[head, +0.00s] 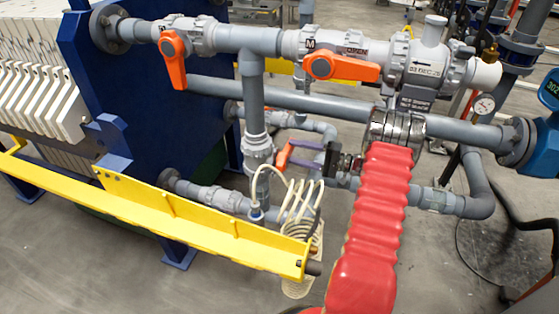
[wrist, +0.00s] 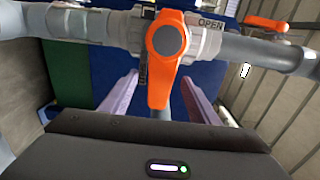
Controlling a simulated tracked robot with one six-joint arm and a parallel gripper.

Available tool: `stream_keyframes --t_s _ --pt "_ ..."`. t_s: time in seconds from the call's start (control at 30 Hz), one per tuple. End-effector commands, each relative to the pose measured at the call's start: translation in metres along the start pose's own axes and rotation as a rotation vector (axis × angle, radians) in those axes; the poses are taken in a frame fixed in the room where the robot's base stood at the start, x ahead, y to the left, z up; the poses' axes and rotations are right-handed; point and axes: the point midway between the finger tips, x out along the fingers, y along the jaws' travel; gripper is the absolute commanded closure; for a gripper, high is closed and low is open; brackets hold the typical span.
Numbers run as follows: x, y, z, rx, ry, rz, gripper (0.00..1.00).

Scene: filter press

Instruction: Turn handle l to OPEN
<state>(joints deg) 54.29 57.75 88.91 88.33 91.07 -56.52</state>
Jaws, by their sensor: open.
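An orange lever handle (wrist: 165,65) on a grey pipe valve is straight in front of my gripper (wrist: 161,88) in the wrist view. Its lever lies crosswise to the pipe and points toward my gripper. An OPEN mark (wrist: 211,24) is on the valve body, right of the pivot along the pipe. I cannot read a letter on this handle. The two purple fingers are open, one on each side of the lever, with gaps visible. In the head view, the gripper (head: 291,153) reaches left to this lower orange handle (head: 284,155), which is partly hidden.
Above are an orange handle (head: 173,58) hanging down and another, marked M (head: 340,67), along its pipe by an OPEN label. A yellow rail (head: 190,226) and coiled pale hose (head: 299,240) are in front, below my gripper. A blue press plate (head: 150,105) stands left.

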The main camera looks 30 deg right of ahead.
Motion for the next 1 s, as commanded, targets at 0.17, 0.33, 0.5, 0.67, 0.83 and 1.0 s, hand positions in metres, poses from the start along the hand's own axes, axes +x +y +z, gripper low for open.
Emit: stream_keyframes --t_s 0.17,0.33,0.5,0.67,0.83,1.0 --pt "0.026 0.000 0.000 -0.001 -0.001 0.000 0.45" --pt "0.035 0.000 0.000 -0.002 0.001 -0.001 0.45" --pt "0.035 0.000 0.000 -0.002 0.001 -0.001 0.45" --pt "0.035 0.000 0.000 -0.003 0.001 0.000 0.50" --pt "0.035 0.000 0.000 -0.003 0.001 0.000 0.62" --pt "0.035 0.000 0.000 -0.002 0.002 0.000 0.73"
